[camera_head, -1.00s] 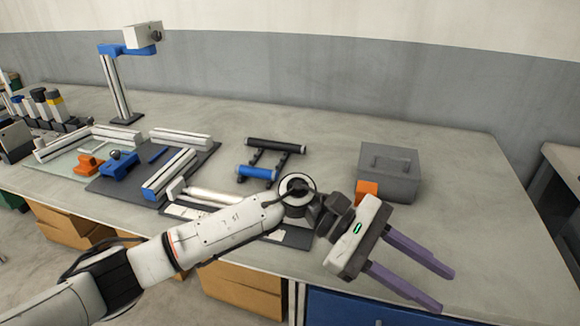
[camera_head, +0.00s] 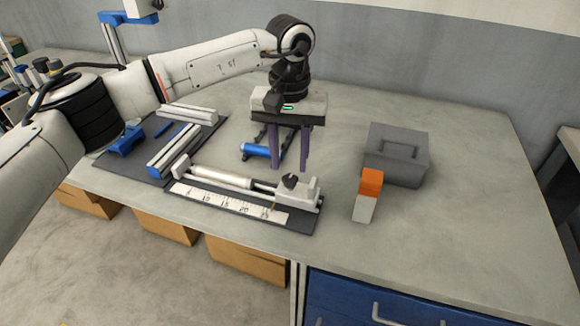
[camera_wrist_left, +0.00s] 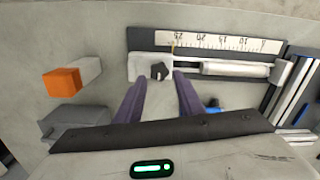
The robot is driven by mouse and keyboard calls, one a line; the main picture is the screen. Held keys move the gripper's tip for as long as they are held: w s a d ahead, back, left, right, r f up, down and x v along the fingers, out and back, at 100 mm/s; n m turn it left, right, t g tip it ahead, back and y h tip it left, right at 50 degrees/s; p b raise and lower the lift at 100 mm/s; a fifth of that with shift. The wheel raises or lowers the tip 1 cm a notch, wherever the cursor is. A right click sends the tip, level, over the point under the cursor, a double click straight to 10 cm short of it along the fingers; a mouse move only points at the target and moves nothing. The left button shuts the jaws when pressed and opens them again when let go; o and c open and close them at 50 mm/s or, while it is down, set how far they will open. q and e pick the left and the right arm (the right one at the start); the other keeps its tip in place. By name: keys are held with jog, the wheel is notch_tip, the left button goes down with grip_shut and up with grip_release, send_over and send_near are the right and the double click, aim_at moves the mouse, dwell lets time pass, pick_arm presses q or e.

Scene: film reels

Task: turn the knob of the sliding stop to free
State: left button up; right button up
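The sliding stop (camera_head: 311,189) is a pale block at the right end of a rail with a white cylinder, on a dark base with a ruler strip. Its dark knob (camera_head: 290,181) sits on top; it also shows in the left wrist view (camera_wrist_left: 159,70). My left gripper (camera_head: 290,168) points down just behind and above the stop, its purple fingers apart with nothing between them. In the left wrist view the open fingertips (camera_wrist_left: 156,75) frame the knob from either side. I cannot tell the knob's setting. My right gripper is not in view.
An orange and white block (camera_head: 368,195) and a grey box with a handle (camera_head: 398,155) stand right of the stop. A blue roller (camera_head: 255,149) lies behind the rail. White bars on a dark mat (camera_head: 110,166) are at left. The front right table is clear.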

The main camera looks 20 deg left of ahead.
aim_at(290, 178)
pick_arm(q)
jog(key=shift+f, duration=1.9)
jog(key=c, duration=0.8)
